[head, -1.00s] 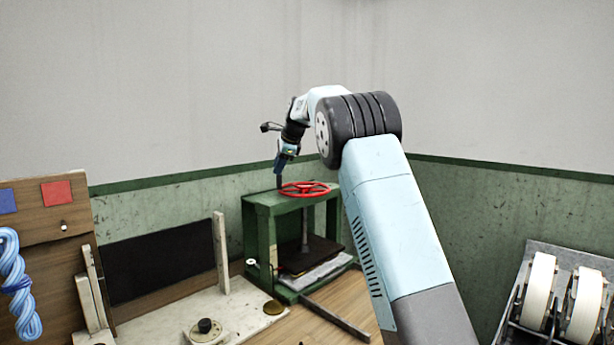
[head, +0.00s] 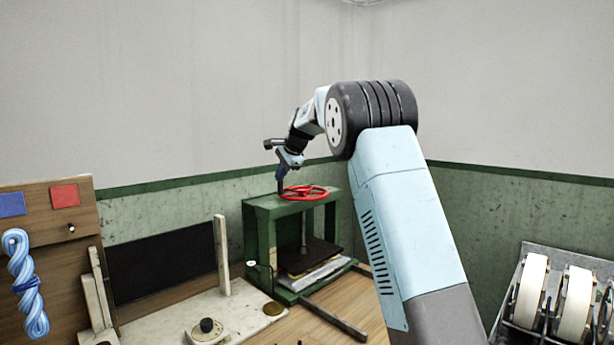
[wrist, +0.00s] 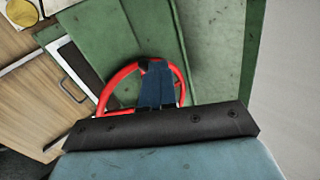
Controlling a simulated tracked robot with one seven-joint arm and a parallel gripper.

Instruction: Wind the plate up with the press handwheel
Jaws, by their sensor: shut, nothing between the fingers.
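The press is a green frame (head: 262,232) standing against the wall. Its red handwheel (head: 318,193) lies flat on top, and the wheel also shows in the wrist view (wrist: 117,84). A dark plate (head: 318,252) sits low inside the frame under a vertical screw (head: 304,228), with a pale stack (head: 318,274) beneath it. My gripper (head: 280,190) points down at the left edge of the wheel in the head view. In the wrist view its blue fingers (wrist: 157,72) are shut and empty, over the wheel's rim area. Whether they touch the wheel I cannot tell.
A pale board (head: 240,312) with posts and a black knob (head: 206,325) lies left of the press. A blue skein (head: 25,285) hangs on a wooden panel at far left. White rollers (head: 575,305) stand at right. A dark bar (head: 338,318) lies before the press.

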